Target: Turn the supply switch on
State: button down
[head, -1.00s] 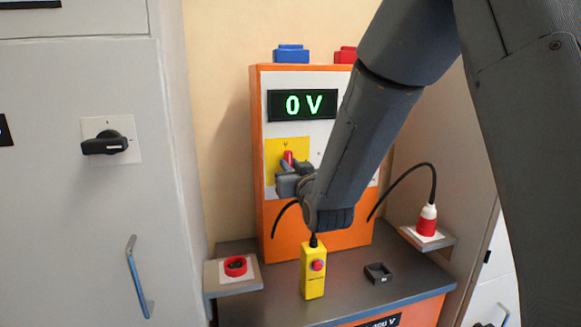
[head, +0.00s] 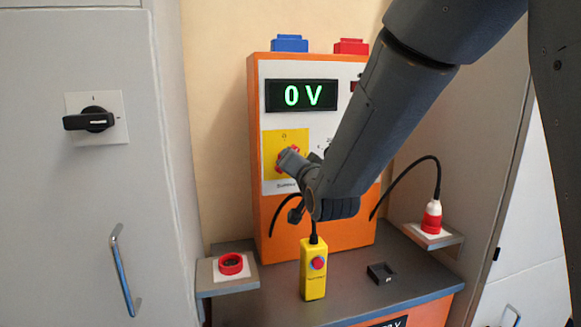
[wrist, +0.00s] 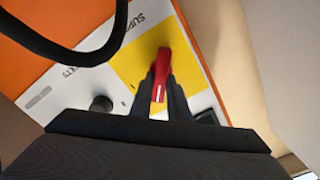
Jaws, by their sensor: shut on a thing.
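The supply switch has a red handle (wrist: 161,72) on a yellow plate (wrist: 135,62) on the orange cabinet's front. My gripper (wrist: 163,88) is shut on the red handle, with one finger on each side of it in the wrist view. In the head view my gripper (head: 288,160) is at the yellow plate (head: 273,143) and hides most of the handle, with red showing around the fingers. The handle looks slanted there. The display (head: 302,95) above reads 0 V in green.
A yellow pendant (head: 313,275) with a red button stands on the grey shelf. A red socket (head: 231,264) is at left and a red-white plug (head: 431,217) at right. A black cable crosses near my wrist. A grey cabinet with a black rotary switch (head: 90,122) stands at left.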

jog(key=shift+d+f+m+b, duration=0.1)
jog(key=shift+f+m+b, duration=0.1)
jog(key=shift+m+b, duration=1.9)
jog(key=shift+d+f+m+b, duration=0.15)
jog(key=shift+m+b, duration=1.1)
jog(key=shift+m, duration=1.65)
jog(key=shift+a, duration=0.1)
jog(key=c, duration=1.7)
grip_release()
jog(key=shift+b+v, duration=0.5)
jog(key=shift+v, duration=3.4)
